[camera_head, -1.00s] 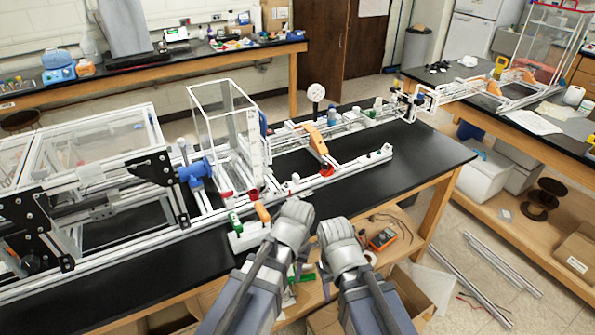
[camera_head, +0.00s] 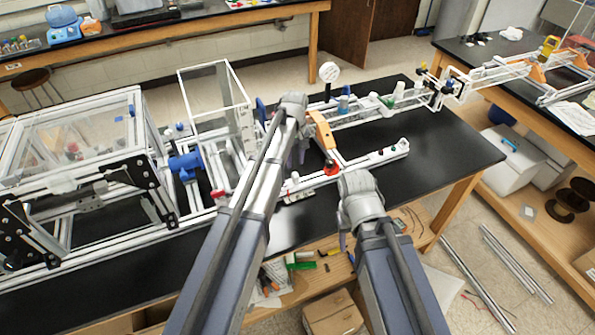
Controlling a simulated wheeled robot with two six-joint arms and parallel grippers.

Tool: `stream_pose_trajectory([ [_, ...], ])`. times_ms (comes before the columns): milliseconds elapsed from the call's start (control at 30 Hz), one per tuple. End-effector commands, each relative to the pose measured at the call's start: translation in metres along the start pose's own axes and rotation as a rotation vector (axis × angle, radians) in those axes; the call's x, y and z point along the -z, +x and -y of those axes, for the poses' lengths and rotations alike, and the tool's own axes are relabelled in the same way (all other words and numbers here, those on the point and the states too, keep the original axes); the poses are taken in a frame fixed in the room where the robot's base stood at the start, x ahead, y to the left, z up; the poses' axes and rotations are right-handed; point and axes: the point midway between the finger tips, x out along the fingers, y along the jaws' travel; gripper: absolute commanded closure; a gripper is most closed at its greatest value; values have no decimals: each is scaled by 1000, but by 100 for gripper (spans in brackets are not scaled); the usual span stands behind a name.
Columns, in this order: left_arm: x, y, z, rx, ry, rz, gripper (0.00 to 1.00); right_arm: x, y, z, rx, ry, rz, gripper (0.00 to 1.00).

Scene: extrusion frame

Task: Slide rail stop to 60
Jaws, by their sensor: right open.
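A white rail (camera_head: 378,158) lies on the black bench right of centre, with a red piece (camera_head: 331,169) near its left part. An orange bracket (camera_head: 322,132) stands just behind the red piece. I cannot tell which piece is the rail stop, and no scale numbers are readable. My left gripper (camera_head: 301,150) hangs beside the orange bracket, left of the red piece; my own wrist hides most of it. My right gripper (camera_head: 343,236) is open and empty at the bench's front edge, below the rail; its fingers point down and are mostly hidden.
A clear-walled box frame (camera_head: 216,100) and a blue fitting (camera_head: 186,165) stand left of my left arm. A round white gauge (camera_head: 329,72) rises behind the rail. The black bench top (camera_head: 425,145) is clear right of the rail. A lower shelf holds loose items.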

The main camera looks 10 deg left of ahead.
Motion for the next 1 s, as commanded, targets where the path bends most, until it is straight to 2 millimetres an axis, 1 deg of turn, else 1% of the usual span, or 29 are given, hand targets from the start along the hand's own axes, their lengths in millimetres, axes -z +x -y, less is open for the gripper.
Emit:
stream_pose_trajectory([
  [267,0,19,0,0,2,0,62,1,19,2,-1,-4,0,50],
  [600,0,62,0,1,3,0,62,4,62,6,-1,-5,0,50],
  [700,0,72,0,1,4,0,62,4,71,7,-1,-5,0,50],
  [833,0,78,0,1,4,0,62,5,77,7,-1,-4,0,50],
  [1000,0,77,0,1,4,0,62,5,77,7,-1,-4,0,50],
])
